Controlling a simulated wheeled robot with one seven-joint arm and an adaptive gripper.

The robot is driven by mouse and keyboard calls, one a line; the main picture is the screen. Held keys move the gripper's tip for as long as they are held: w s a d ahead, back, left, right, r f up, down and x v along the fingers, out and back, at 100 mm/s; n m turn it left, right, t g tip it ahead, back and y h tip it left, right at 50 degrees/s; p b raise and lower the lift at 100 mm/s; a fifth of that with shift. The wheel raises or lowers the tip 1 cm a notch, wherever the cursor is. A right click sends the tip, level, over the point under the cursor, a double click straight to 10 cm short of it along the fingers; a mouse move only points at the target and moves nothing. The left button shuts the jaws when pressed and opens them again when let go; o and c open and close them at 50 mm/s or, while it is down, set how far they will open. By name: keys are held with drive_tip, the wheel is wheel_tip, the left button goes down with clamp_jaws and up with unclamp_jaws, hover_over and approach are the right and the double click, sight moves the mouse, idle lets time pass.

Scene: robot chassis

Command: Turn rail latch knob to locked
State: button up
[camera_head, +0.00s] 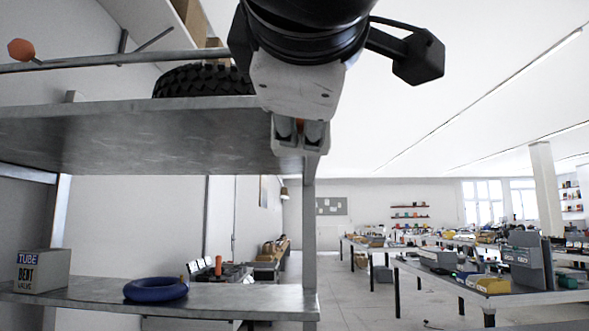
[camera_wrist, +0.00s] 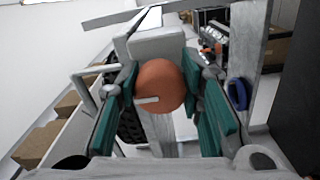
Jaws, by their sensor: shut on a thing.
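The knob (camera_wrist: 162,86) is a round orange disc with a short pale mark on its left half, lying nearly level in the wrist view. My gripper (camera_wrist: 164,95) has its green pads at the knob's left and right sides and is shut on it. In the head view my gripper (camera_head: 301,133) is at the right end of the upper shelf (camera_head: 130,135), by the corner post (camera_head: 309,215). A metal rail (camera_head: 120,58) runs above this shelf, with another orange end piece (camera_head: 20,49) at far left.
A black tyre (camera_head: 203,80) lies on the upper shelf, left of my gripper. The lower shelf holds a blue ring (camera_head: 156,289) and a box marked TUBE (camera_head: 42,270). Workbenches (camera_head: 455,285) stand far off at right. The space right of the post is open.

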idle(0.3)
drive_tip(key=o, duration=1.2)
drive_tip(key=shift+c, duration=0.2)
drive_tip(key=s, duration=1.2)
drive_tip(key=shift+a, duration=0.2)
